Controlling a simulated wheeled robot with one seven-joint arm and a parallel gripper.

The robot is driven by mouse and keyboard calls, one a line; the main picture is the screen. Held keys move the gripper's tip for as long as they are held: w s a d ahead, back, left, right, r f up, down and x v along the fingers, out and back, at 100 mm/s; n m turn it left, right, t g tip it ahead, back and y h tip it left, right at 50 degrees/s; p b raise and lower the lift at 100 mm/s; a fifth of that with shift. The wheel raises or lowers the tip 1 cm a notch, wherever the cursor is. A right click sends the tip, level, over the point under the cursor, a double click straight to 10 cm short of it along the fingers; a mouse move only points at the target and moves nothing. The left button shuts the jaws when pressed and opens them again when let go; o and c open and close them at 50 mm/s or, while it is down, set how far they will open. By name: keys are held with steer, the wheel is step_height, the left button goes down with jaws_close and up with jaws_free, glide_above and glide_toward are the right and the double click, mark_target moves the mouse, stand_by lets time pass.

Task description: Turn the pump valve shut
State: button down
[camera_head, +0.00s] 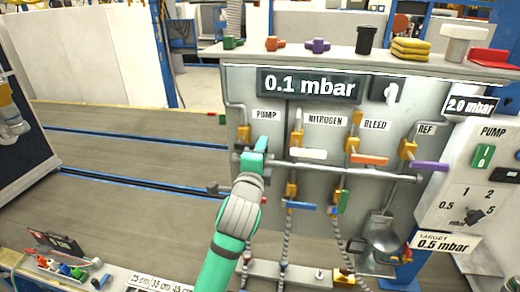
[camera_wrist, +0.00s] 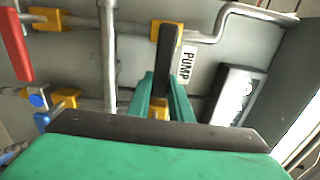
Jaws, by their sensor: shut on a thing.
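The pump valve is under the PUMP label (camera_head: 266,114) at the left of the grey panel, and its orange body (camera_head: 243,134) shows just above my gripper (camera_head: 254,155). In the wrist view the black valve handle (camera_wrist: 169,48) runs between the green fingers of my gripper (camera_wrist: 165,92). The fingers are shut on the handle, which lies across the pipe line in that view. My gripper hides most of the handle in the head view. The panel display (camera_head: 310,86) reads 0.1 mbar.
A grey rail (camera_head: 345,169) crosses before the panel, close to my gripper. To the right are the white nitrogen handle (camera_head: 307,154), orange bleed handle (camera_head: 369,159) and purple ref handle (camera_head: 429,166). A target card (camera_head: 443,243) reads 0.5 mbar.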

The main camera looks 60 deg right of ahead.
steer(key=c, duration=1.6)
jaws_free()
steer(key=shift+s+d, duration=0.1)
steer(key=shift+s, duration=0.2)
steer(key=shift+w, duration=0.1)
steer(key=v, duration=1.1)
steer(key=shift+f, duration=0.1)
